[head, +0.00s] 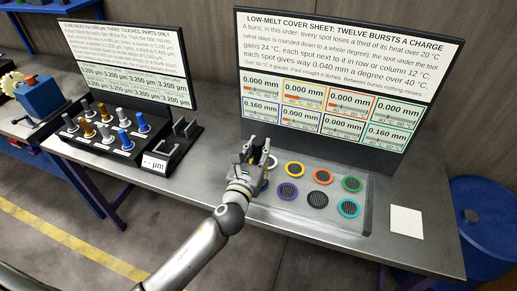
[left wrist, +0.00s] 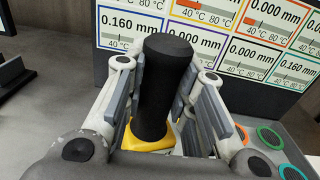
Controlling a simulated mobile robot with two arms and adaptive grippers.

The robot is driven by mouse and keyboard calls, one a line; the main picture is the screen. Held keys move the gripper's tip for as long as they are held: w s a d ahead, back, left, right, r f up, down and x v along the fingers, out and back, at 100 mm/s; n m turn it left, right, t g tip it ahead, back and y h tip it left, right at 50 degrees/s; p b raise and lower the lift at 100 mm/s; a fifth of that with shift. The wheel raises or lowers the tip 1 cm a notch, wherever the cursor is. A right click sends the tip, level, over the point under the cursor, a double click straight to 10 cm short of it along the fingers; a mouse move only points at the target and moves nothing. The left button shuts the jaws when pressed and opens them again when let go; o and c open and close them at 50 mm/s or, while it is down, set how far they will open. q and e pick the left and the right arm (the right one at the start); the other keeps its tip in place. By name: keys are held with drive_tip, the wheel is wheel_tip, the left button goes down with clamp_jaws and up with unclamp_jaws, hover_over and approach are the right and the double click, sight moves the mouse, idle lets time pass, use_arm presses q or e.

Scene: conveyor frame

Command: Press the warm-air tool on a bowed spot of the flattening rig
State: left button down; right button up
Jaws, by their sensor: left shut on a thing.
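The warm-air tool (left wrist: 164,90) has a thick black handle and a yellow base. It stands upright between the fingers of my left gripper (head: 258,150), which is shut on it at the left end of the flattening rig (head: 367,218). My gripper hides most of the left end, so contact under the tool cannot be told. The readout board (head: 345,70) shows 0.160 mm at lower left and lower right, 0.000 mm elsewhere. My right gripper is out of view.
A black rack (head: 130,150) with several metal, gold and blue parts stands to the left, with a second sign board (head: 128,60) behind it. A white square pad (head: 406,222) lies right of the rig. A blue drum (head: 490,225) stands beyond the table's right edge.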

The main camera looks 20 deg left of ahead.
use_arm(q)
drive_tip(key=shift+f+b, duration=0.4)
drive_tip(key=shift+f, duration=0.05)
idle(1.0)
drive_tip(key=shift+r, duration=0.1)
